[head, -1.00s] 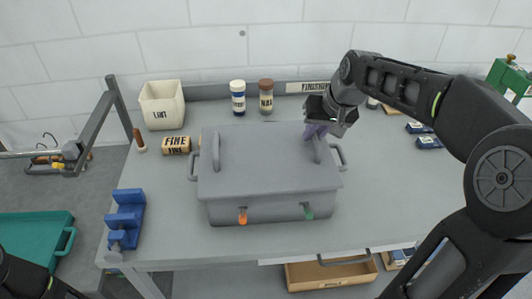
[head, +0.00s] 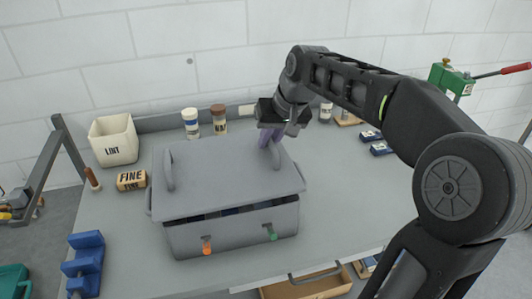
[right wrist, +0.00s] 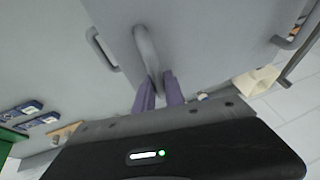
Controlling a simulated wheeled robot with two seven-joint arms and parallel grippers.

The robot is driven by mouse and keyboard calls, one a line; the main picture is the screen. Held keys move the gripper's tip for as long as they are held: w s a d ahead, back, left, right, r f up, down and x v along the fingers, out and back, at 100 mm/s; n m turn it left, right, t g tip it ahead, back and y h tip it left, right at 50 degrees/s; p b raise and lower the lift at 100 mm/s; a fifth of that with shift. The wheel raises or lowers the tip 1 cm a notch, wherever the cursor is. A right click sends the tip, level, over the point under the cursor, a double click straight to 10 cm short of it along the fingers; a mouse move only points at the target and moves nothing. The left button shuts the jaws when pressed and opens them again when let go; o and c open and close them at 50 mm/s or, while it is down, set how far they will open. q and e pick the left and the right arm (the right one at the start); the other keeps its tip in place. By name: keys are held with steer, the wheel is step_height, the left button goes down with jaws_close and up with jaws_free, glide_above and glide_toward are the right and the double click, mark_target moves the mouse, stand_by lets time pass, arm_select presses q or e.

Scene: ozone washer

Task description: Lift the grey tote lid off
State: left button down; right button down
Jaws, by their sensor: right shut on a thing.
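The grey tote (head: 235,235) stands on the workbench, with an orange tab and a green tab on its front. The grey lid (head: 225,185) sits above it, tilted, with a dark gap along the front and right where blue-grey contents show slightly. My right gripper (head: 271,138) is shut on the lid's right handle (head: 276,157). In the right wrist view the purple fingers (right wrist: 160,88) close about that handle (right wrist: 147,55), and the lid (right wrist: 210,35) fills the top. The lid's left handle (head: 168,170) is free. My left gripper is out of view.
A white LINT bin (head: 113,142) and a FINE block (head: 131,180) stand left of the tote. Two jars (head: 219,118) stand behind it. A blue fixture (head: 87,262) sits at the front left. The bench right of the tote is mostly clear.

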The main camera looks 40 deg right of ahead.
step_height(320, 180, up, 6)
steer(key=shift+f, duration=0.1)
stand_by(0.7)
step_height(320, 180, up, 9)
steer(key=p, duration=0.5)
steer(key=shift+p, duration=0.35)
stand_by(0.6)
stand_by(0.3)
